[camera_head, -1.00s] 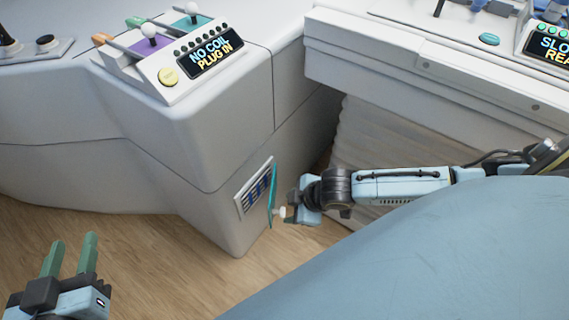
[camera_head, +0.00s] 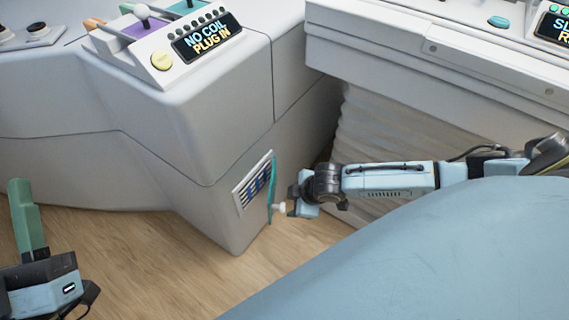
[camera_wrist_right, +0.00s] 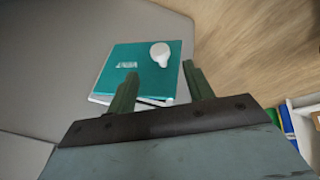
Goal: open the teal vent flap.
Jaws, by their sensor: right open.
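The teal vent flap (camera_head: 274,187) shows nearly edge-on in the head view, standing out from the slatted vent (camera_head: 254,184) low on the white housing. In the right wrist view the flap (camera_wrist_right: 130,65) faces me as a teal square with a small pale label. A white round knob (camera_wrist_right: 160,53) is on it. My right gripper (camera_wrist_right: 160,84) is open, and its fingertips are close below the knob, not closed on it. In the head view the right gripper (camera_head: 290,207) is just right of the knob (camera_head: 279,207). My left gripper (camera_head: 27,212) is at the lower left, away from the vent; its opening is unclear.
A console (camera_head: 165,55) reading "NO COIL PLUG IN" tops the housing. A blue surface (camera_head: 440,255) fills the lower right. Wooden floor (camera_head: 150,255) is open below the vent. A white box with coloured items (camera_wrist_right: 292,125) shows at the right wrist view's edge.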

